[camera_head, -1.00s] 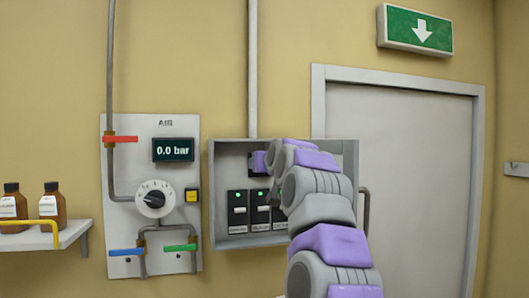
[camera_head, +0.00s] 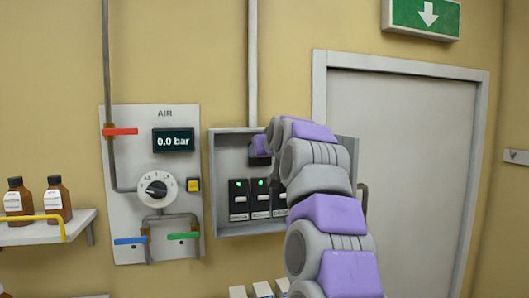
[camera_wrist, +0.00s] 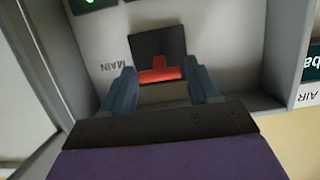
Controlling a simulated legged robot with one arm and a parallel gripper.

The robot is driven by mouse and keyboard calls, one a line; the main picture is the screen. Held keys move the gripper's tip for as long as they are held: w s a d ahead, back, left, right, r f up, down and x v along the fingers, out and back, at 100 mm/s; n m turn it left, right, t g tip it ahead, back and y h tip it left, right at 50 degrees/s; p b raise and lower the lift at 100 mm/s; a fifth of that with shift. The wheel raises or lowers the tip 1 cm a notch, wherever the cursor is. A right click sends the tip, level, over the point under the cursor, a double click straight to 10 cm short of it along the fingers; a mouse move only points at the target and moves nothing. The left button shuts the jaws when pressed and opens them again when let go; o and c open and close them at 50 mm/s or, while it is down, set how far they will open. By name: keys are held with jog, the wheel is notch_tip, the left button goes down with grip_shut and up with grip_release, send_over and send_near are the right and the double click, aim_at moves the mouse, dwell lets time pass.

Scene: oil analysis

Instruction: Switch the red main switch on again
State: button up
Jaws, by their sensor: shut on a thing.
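The red main switch (camera_wrist: 158,75) is a red lever on a black plate, beside the label MAIN, in the wrist view. My gripper (camera_wrist: 160,70) has one finger on each side of the lever and is shut on it. In the head view my gripper (camera_head: 261,145) reaches into the upper part of the grey switch cabinet (camera_head: 219,205). There my arm and gripper hide the red lever; only a little of the dark plate shows.
Several black breakers (camera_head: 238,200) with lit green lamps sit below the main switch. The air panel (camera_head: 120,225), reading 0.0 bar, is left of the cabinet. A shelf (camera_head: 40,232) with brown bottles (camera_head: 57,198) is far left. A closed door (camera_head: 415,160) is right.

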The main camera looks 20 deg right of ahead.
jog(key=o, duration=1)
jog(key=shift+s, duration=0.1)
jog(key=b+v, duration=0.2)
jog(key=v, duration=1.5)
jog(key=shift+b, duration=0.35)
jog(key=shift+r, duration=0.1)
